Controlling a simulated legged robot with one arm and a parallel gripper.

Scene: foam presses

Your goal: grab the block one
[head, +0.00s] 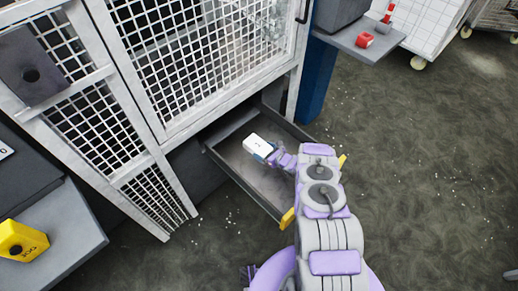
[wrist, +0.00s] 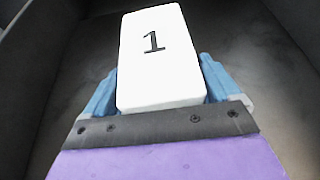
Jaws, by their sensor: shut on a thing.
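Block one is a white block with a black "1" on its face. It shows large in the middle of the wrist view (wrist: 158,62) and small in the head view (head: 257,144). My gripper (wrist: 160,92) has its blue fingers on either side of the block and is shut on it. In the head view my gripper (head: 265,153) is over the open grey drawer (head: 240,178) under the mesh cage. The lower end of the block is hidden by the gripper's base. I cannot tell whether the block touches the drawer floor.
The drawer walls surround the gripper, and a white mesh cage (head: 190,60) stands above and behind. A yellow box (head: 22,240) is on a grey surface at the left. A red object (head: 365,40) sits on a shelf at the upper right. The floor at the right is mostly clear.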

